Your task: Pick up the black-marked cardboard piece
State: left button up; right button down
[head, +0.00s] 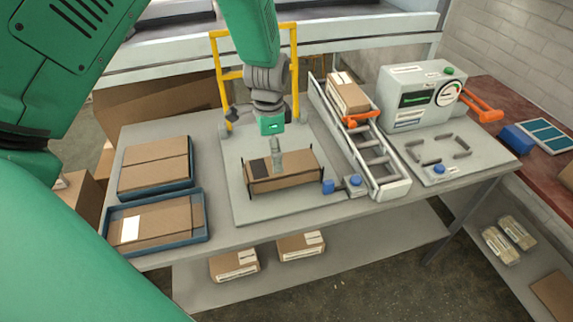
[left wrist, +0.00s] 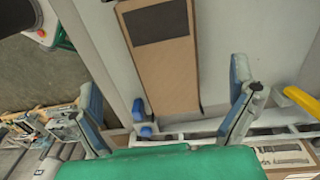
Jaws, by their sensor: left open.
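The black-marked cardboard piece (head: 297,172) is a brown, box-like piece with a dark patch on its left part. It lies on the grey board in the middle of the table, between thin dark posts. In the left wrist view the cardboard piece (left wrist: 168,75) runs up the picture, its black patch at the top. My left gripper (head: 277,160) is above the piece, near the black patch. In the left wrist view my left gripper (left wrist: 165,85) has its fingers wide apart, with nothing held; contact with the piece cannot be told. My right gripper is not in view.
Blue trays with flat cardboard (head: 155,165) stand at the left. A yellow frame (head: 222,80) rises behind the board. A ladder-like rack (head: 375,160) with a carton (head: 348,95) and a white machine (head: 415,95) stand at the right. A blue-knobbed clamp (head: 354,181) sits by the piece's right end.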

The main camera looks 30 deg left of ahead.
aim_at(269, 166)
pick_arm(q)
jog(key=a+f, duration=0.2)
jog(key=shift+f, duration=0.4)
jog(key=f, duration=0.3)
jog(key=shift+d+f, duration=0.3)
jog(key=shift+d, duration=0.05)
jog(key=shift+d+f, duration=0.25)
jog(key=shift+d, duration=0.35)
jog(key=shift+d+r, duration=0.1)
jog(key=shift+d, duration=0.15)
jog(key=shift+a, duration=0.15)
jog(key=c, duration=0.6)
jog(key=shift+a, duration=0.25)
jog(key=c, duration=0.5)
jog(key=shift+a+f, duration=0.2)
jog(key=shift+a, duration=0.25)
jog(key=shift+c, duration=0.2)
jog(key=shift+d, duration=0.1)
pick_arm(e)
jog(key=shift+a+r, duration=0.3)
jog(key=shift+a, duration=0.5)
